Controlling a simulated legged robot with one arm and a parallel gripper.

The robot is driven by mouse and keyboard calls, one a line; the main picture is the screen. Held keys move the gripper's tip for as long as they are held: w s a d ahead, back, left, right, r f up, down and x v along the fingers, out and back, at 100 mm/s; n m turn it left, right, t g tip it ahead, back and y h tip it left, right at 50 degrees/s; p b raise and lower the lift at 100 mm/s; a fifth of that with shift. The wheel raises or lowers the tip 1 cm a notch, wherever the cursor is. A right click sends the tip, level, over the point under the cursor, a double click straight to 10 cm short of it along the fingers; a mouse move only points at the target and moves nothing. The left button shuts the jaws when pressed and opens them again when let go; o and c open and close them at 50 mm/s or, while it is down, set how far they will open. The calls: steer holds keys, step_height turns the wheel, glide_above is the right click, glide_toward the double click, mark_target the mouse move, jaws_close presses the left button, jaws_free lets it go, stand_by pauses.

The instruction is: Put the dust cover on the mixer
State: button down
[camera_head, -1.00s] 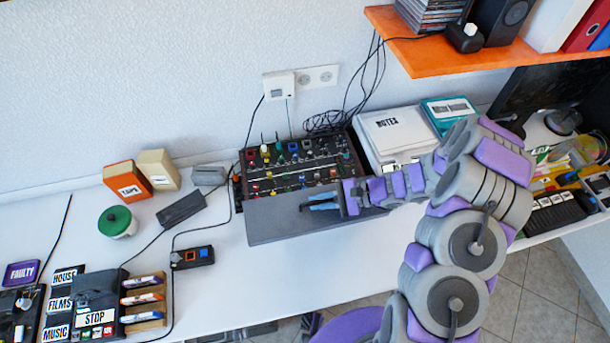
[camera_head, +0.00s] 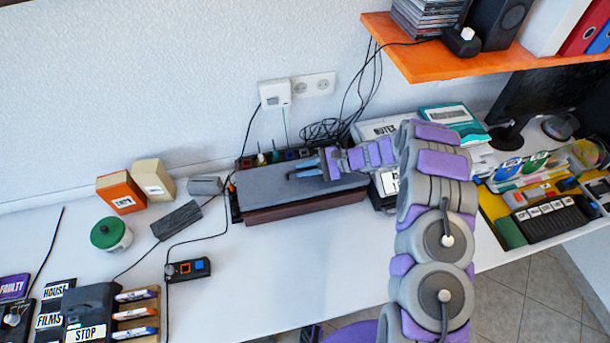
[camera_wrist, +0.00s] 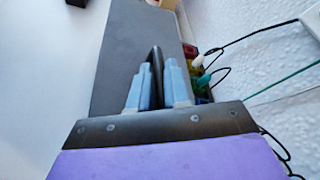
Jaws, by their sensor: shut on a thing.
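The dust cover (camera_head: 290,187) is a flat dark grey slab. In the head view it lies over most of the mixer (camera_head: 300,211), whose reddish-brown front side shows below it. A strip of knobs and jacks along the mixer's back edge stays uncovered. My gripper (camera_head: 325,166) is at the cover's back right part. In the wrist view my gripper's blue-grey fingers (camera_wrist: 157,85) are shut on a dark upright handle of the cover (camera_wrist: 125,65). I cannot tell whether the cover touches the mixer all along.
Cables and a wall socket (camera_head: 315,84) are behind the mixer. White and teal boxes (camera_head: 450,118) stand to the right, below an orange shelf (camera_head: 440,62). A dark adapter (camera_head: 176,220) and a small button box (camera_head: 188,269) lie to the left. The table's front middle is clear.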

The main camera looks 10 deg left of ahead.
steer(key=shift+w+a+f, duration=0.1)
steer(key=shift+w, duration=0.1)
step_height(320, 180, down, 4)
steer(key=shift+r+b, duration=0.2)
steer(key=shift+b, duration=0.4)
steer(key=shift+r, duration=0.1)
steer(key=c, duration=1.1)
jaws_free()
steer(key=p+v, duration=0.2)
steer(key=v, duration=1)
steer(key=shift+p, duration=0.3)
